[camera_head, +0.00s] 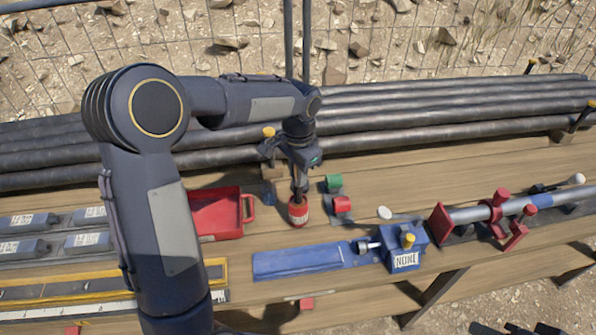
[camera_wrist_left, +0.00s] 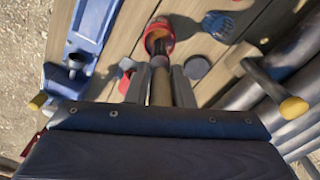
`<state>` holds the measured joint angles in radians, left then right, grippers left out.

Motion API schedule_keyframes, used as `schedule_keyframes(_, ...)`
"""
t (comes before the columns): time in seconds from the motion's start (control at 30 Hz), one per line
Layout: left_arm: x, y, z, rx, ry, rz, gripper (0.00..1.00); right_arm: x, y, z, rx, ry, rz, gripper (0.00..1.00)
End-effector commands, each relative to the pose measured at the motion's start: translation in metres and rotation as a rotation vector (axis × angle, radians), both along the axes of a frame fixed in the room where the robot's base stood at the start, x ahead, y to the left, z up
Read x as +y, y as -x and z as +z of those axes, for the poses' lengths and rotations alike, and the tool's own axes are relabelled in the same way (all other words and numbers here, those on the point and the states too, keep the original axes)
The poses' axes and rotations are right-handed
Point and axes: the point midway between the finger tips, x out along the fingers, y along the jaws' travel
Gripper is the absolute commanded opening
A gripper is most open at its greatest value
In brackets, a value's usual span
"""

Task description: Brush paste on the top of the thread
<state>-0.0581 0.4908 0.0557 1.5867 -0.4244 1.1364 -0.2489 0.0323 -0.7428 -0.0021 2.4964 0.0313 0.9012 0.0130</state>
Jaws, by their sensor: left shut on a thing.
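My left gripper (camera_head: 299,168) is shut on a brush handle and points down over a small red paste can (camera_head: 298,212) on the wooden bench. In the left wrist view, the brown brush handle (camera_wrist_left: 160,86) stands between the fingers. Its far end reaches to the red can (camera_wrist_left: 158,36); the bristles are hidden in or behind the can's mouth. A short metal threaded piece (camera_head: 368,246) sticks out to the left of the blue vise block (camera_head: 405,250). The thread is too small to show any paste. My right gripper is not in view.
Green (camera_head: 333,182) and red (camera_head: 342,204) small pieces lie right of the can. A red tray (camera_head: 218,213) is at its left. A blue plate (camera_head: 300,263) lies in front. Long dark pipes (camera_head: 430,125) line the back. A clamped grey pipe (camera_head: 470,213) is at right.

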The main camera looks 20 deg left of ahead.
Motion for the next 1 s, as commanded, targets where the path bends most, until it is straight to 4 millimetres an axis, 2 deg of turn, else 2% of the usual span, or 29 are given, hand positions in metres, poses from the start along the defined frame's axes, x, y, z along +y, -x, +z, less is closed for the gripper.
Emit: schedule_keyframes(1.0, 0.0, 0.0001, -0.0087, 0.001, -0.001, 0.0, 0.0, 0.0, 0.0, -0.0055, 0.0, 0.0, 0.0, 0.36)
